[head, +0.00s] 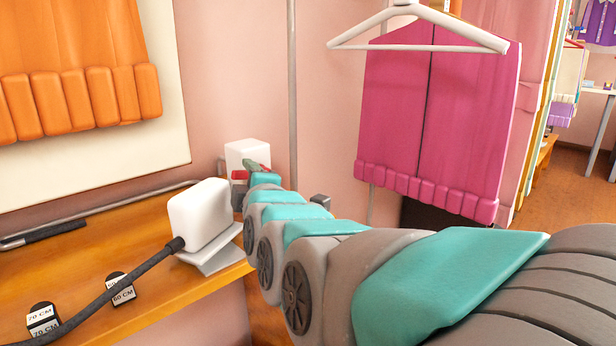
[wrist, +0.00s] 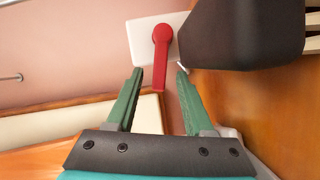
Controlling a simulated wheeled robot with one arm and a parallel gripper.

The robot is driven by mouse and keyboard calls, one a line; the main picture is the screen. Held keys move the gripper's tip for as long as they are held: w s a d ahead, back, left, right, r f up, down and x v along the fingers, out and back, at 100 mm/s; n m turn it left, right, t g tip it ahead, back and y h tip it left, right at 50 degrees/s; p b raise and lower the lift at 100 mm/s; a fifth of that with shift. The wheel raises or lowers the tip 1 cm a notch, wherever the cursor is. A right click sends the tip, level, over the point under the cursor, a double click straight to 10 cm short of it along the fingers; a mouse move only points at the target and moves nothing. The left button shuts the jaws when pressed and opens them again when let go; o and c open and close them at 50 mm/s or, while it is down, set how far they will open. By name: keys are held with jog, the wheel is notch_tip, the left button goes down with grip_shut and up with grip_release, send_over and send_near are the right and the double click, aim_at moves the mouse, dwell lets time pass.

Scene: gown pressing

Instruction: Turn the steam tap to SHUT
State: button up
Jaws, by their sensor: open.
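The steam tap is a red lever (wrist: 161,48) on a white plate (wrist: 145,38), seen in the wrist view. The lever hangs down in that picture, and its lower end shows between my gripper's fingertips. My gripper (wrist: 159,73) is open, with one green finger on each side of the lever and a gap on both sides. I cannot tell how deep the lever sits between the fingers. In the head view, my gripper (head: 254,166) is at a white box (head: 246,151) by the wall, and my arm hides most of the tap. No SHUT mark is readable.
A white block with a dark cable (head: 120,278) stands on the wooden table (head: 150,315), close left of my arm. Two black labelled blocks (head: 121,289) are at the front. A dark block (wrist: 240,35) is close right of the lever. A pink garment (head: 430,120) hangs behind.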

jog(key=shift+w+a, duration=0.2)
jog(key=shift+w, duration=0.25)
grip_shut()
dwell(1.2)
